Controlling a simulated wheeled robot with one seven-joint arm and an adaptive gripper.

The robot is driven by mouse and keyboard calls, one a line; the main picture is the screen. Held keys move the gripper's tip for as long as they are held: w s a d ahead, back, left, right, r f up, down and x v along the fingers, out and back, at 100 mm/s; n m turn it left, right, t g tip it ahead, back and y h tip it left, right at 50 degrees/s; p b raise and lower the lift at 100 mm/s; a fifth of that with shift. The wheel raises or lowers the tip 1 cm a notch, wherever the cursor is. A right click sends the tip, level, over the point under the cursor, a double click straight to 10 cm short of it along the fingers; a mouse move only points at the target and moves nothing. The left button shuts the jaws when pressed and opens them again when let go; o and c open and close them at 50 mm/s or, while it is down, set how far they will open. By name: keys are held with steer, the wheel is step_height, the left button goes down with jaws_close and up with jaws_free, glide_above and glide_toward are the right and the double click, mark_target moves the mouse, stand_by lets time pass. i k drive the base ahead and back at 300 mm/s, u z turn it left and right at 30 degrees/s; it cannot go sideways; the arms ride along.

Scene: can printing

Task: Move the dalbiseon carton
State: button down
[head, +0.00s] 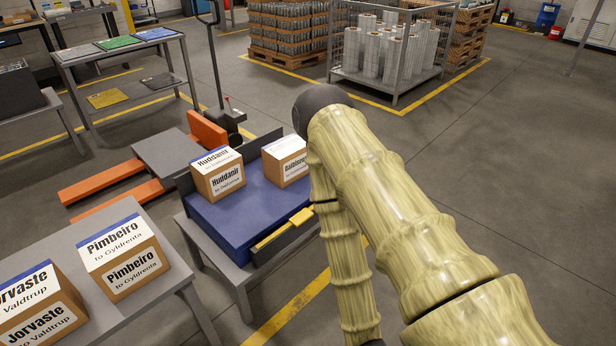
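The dalbiseon carton (285,162) is a brown box with white labels on its top and front. It sits at the back right of the blue surface (245,214) of a small table. My arm passes in front of its right edge and hides part of its lettering. The name reads only in part, starting "Dalbi". My gripper is not in view; my arm's lower link runs down out of the bottom of the picture.
The Huddanir carton (219,174) stands just left on the blue surface. Pimbeiro (123,255) and Jorvaste (38,302) cartons stand on a grey table at lower left. An orange pallet jack (207,131) is behind. Open floor lies at right.

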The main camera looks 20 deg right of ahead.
mark_target(283, 159)
steer(key=z, duration=0.55)
steer(key=k, duration=1.2)
steer(key=u, duration=0.15)
steer(key=i, duration=0.65)
steer(key=u, duration=0.8)
steer(key=i, duration=0.8)
steer(key=z, duration=0.65)
steer(key=i, duration=0.75)
steer(key=z, duration=0.75)
